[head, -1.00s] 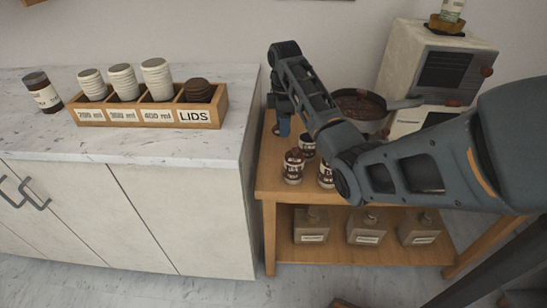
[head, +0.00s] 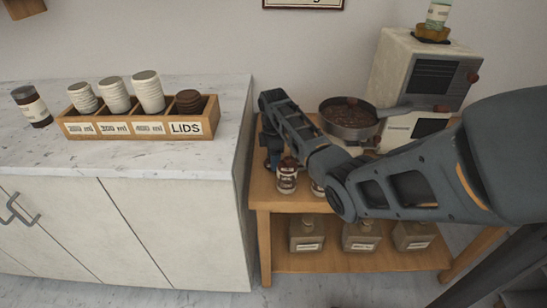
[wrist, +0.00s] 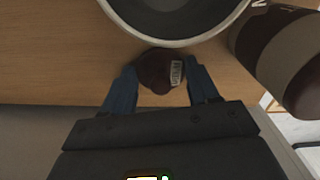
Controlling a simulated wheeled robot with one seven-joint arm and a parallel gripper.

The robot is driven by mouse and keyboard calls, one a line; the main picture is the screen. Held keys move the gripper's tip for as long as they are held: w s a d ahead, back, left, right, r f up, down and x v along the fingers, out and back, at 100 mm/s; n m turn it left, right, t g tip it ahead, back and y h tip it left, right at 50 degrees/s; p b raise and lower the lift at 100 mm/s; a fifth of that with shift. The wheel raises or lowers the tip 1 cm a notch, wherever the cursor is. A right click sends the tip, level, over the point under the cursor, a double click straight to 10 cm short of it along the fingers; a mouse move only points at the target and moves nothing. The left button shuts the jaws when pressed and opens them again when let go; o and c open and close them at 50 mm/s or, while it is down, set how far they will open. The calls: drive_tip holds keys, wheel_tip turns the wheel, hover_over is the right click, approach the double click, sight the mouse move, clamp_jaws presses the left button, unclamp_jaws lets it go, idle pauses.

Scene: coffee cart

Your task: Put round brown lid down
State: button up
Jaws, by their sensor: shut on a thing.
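My gripper (wrist: 160,88) is shut on a small dark brown round thing, the brown lid (wrist: 155,66), which sits between its blue fingers with a pale printed patch on its right side. It is over or on the wooden table top; the wrist view does not show whether it touches. In the head view my gripper (head: 271,160) is at the left end of the wooden cart (head: 262,205), partly hidden behind my arm, and the lid cannot be made out there. A brown-and-white labelled cup (head: 287,176) stands just right of it.
A round vessel with a pale rim (wrist: 178,43) is just beyond the lid, and a brown-and-white cup (wrist: 272,48) is close on the right. A pan (head: 348,118) stands behind my arm. The lids-and-cups box (head: 140,129) is on the marble counter (head: 110,158).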

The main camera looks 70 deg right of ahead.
drive_tip(key=shift+f, duration=0.15)
drive_tip(key=o, duration=1)
drive_tip(key=shift+o, duration=0.2)
wheel_tip(320, 180, up, 12)
drive_tip(key=shift+r, duration=0.2)
